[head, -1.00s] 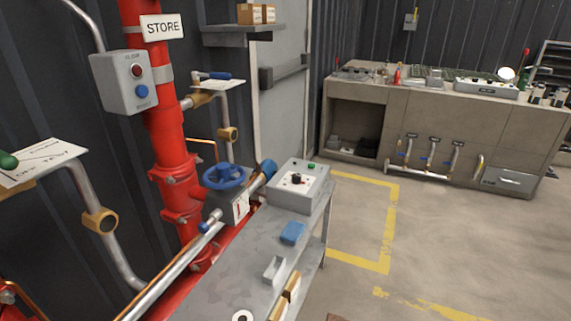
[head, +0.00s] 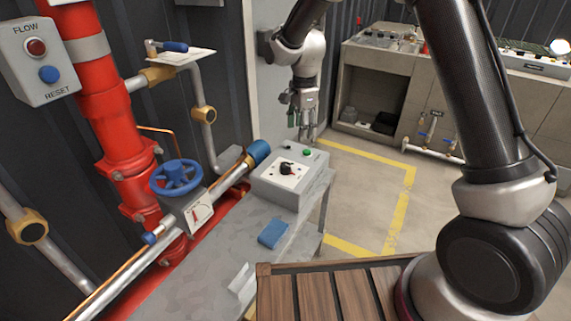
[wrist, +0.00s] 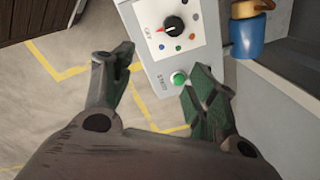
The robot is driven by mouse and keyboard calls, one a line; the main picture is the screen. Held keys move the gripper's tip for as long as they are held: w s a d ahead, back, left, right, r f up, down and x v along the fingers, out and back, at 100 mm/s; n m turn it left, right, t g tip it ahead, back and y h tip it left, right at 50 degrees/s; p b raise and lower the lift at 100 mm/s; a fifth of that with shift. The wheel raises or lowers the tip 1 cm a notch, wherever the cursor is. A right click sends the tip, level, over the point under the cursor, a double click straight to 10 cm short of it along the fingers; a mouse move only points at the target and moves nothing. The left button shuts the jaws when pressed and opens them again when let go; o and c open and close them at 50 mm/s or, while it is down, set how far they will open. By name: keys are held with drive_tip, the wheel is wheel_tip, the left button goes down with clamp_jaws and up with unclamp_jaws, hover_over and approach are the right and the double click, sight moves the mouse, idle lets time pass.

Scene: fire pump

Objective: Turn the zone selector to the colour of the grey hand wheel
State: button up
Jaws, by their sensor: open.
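The zone selector is a black knob (head: 286,168) on a white plate, on top of a grey box (head: 277,194). A green button (wrist: 179,77) sits on the box nearer my gripper. My gripper (wrist: 160,65) is open and empty, its fingers either side of the box's near end in the wrist view. In the head view my gripper (head: 304,134) hangs beyond the box, apart from the knob. The hand wheel (head: 176,177) in view looks blue; I see no grey one.
A red pipe (head: 115,130) and a flow reset box (head: 38,60) stand at left. A blue block (head: 272,233) lies on the bench. Floor beyond is clear, with yellow lines.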

drive_tip(key=m, duration=0.2)
hover_over(285, 164)
drive_tip(key=shift+g, duration=0.3)
wheel_tip(285, 164, down, 7)
drive_tip(key=shift+s+f, duration=0.1)
wheel_tip(285, 164, down, 8)
drive_tip(key=shift+r, duration=0.1)
drive_tip(key=c, duration=1)
